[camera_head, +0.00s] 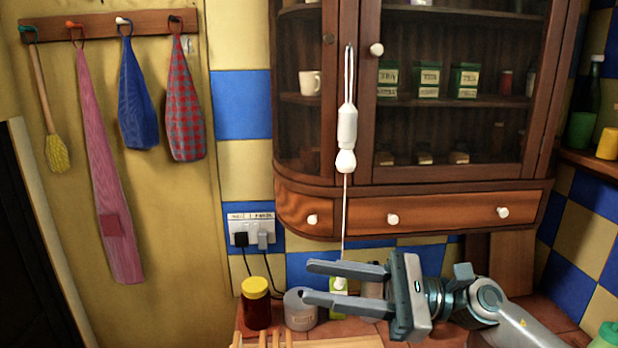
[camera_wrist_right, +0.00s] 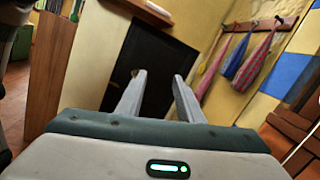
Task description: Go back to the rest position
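My right gripper (camera_head: 306,282) reaches in from the lower right in the head view, its fingers pointing left above the counter. Its two fingers are spread apart with nothing held between them. In the right wrist view the same gripper (camera_wrist_right: 160,82) shows both fingers apart, with a dark panel (camera_wrist_right: 152,65) beyond them. A white hanging cord pull (camera_head: 346,130) dangles from the wooden wall cabinet (camera_head: 411,213), above and behind the fingers. My left gripper does not show in either view.
Below and behind the right gripper, a brown jar with a yellow lid (camera_head: 256,305) and a grey pot (camera_head: 299,312) stand on the counter. A socket with plugs (camera_head: 251,229) is on the wall. Cloths hang from a peg rail (camera_head: 100,24) at left.

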